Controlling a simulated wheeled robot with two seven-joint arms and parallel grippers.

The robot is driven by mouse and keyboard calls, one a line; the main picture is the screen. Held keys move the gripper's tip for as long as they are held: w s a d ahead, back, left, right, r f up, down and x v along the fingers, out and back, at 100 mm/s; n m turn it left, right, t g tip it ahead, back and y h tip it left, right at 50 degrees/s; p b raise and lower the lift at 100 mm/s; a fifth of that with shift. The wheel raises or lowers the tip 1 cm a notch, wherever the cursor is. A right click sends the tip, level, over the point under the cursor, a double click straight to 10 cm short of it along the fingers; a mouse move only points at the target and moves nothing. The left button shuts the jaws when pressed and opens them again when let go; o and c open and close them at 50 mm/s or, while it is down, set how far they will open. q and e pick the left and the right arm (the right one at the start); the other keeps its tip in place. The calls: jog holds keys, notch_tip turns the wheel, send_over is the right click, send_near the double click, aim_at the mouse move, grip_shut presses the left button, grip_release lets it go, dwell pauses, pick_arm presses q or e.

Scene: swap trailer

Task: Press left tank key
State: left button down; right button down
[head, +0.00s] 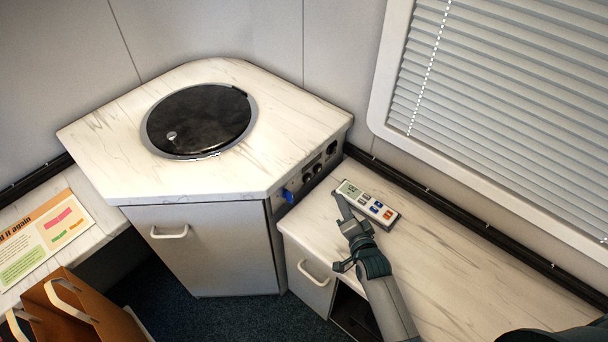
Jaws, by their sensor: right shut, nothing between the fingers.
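A small light-coloured key panel (394,219) lies on the marble-patterned counter at the right. It has a greenish display at its left end and several small blue, white and red keys. Which key is the left tank key is too small to tell. My right gripper (341,198) is shut and empty. Its fingertips are at the panel's left end, beside the display; I cannot tell whether they touch it. My left gripper is not in view.
A corner cabinet (95,142) with a round dark lid (200,115) stands left of the panel, with knobs and a blue part on its side. A window with blinds (500,100) is behind. The counter right of the panel (465,265) is clear. A brown bag (90,310) is lower left.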

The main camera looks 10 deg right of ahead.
jog(key=shift+a, duration=0.1)
dwell(0.3)
jog(key=shift+w+a+b, duration=0.7)
jog(key=shift+w+a, duration=0.3)
jog(key=shift+w, duration=0.3)
jog(key=shift+w+a+b, duration=0.65)
jog(key=shift+w+a, duration=0.3)
jog(key=shift+w, duration=0.3)
jog(key=shift+w+a, duration=0.7)
jog(key=shift+w, duration=0.2)
jog(key=shift+w+a, duration=0.5)
jog(key=shift+w, duration=0.15)
dwell(0.6)
jog(key=shift+s+d, duration=0.1)
dwell(0.3)
jog(key=shift+s+d, duration=0.4)
jog(key=shift+s, duration=0.15)
jog(key=shift+s+d+r+p, duration=0.1)
jog(key=shift+s+d+p, duration=0.55)
jog(key=shift+s+p, duration=0.2)
jog(key=shift+s+d+p, duration=0.5)
jog(key=shift+s+d, duration=0.4)
jog(key=shift+s, duration=0.25)
